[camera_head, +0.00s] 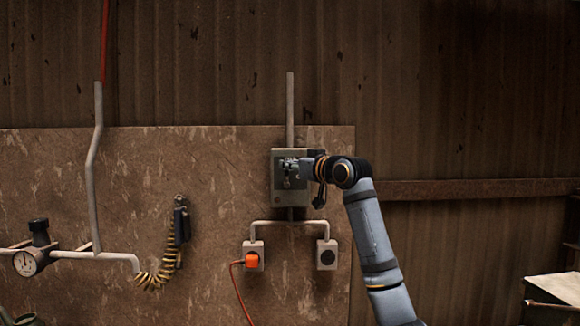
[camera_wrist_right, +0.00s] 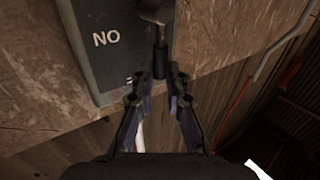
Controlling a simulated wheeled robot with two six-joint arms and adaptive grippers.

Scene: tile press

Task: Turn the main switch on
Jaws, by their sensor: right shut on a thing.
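The main switch is a grey box (camera_head: 291,205) on the wall panel, with a conduit above and below it. My right gripper (camera_head: 288,168) is at the front of the box and covers part of it. In the right wrist view the box face (camera_wrist_right: 108,58) bears letters that read NO there, which could be ON upside down. A dark switch handle (camera_wrist_right: 160,62) on a metal stem stands out beside the letters. My right gripper (camera_wrist_right: 158,80) has its fingertips shut on this handle. My left gripper is not in view.
Below the box are two sockets; the left one holds an orange plug (camera_head: 252,260) with a red cord, the right one (camera_head: 327,255) is empty. A coiled yellow hose (camera_head: 158,275) and a gauge (camera_head: 25,263) are at left. A pale table (camera_head: 555,288) stands at far right.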

